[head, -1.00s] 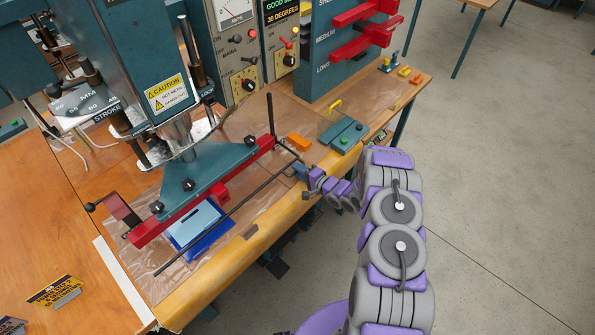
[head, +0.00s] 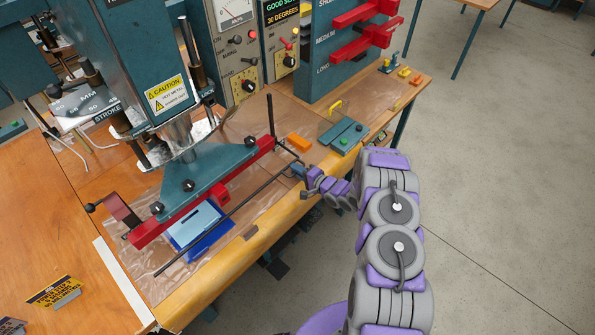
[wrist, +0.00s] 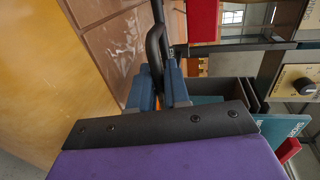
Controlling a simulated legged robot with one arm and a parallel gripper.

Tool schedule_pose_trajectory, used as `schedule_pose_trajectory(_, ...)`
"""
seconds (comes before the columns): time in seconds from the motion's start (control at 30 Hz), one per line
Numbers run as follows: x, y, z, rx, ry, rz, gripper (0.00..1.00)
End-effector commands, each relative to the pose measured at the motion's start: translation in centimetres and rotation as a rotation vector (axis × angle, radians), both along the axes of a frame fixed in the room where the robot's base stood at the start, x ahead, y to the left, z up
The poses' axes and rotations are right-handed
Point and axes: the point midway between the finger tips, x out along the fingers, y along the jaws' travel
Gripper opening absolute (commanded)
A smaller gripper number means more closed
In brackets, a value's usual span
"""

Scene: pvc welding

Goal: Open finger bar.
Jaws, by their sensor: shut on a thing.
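The finger bar is a thin black rod (head: 222,222) running diagonally along the front of the welding press, in front of the red electrode bar (head: 170,222). It also shows in the wrist view as a dark curved bar (wrist: 154,48). My gripper (head: 302,172) is at the bar's right end, near the table's front edge. In the wrist view its blue fingers (wrist: 160,88) are shut on the dark bar between them. A blue folder-like workpiece (head: 205,232) lies under the red bar. The exact grip point is partly hidden by the fingers.
An orange block (head: 299,142) and a teal button box (head: 342,135) sit on the table right of the press. A black upright post (head: 270,115) stands behind the bar. Open floor (head: 490,200) lies to the right.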

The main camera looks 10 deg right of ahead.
Motion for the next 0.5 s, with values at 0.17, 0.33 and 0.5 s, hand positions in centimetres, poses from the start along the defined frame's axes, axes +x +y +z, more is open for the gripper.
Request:
schedule_pose_trajectory(0.17, -0.1, 0.0, -0.2, -0.001, 0.006, -0.001, 0.00)
schedule_pose_trajectory(0.33, -0.1, 0.0, 0.2, -0.001, 0.006, -0.001, 0.00)
schedule_pose_trajectory(0.5, -0.1, -0.1, 2.1, -0.001, 0.001, -0.001, 0.00)
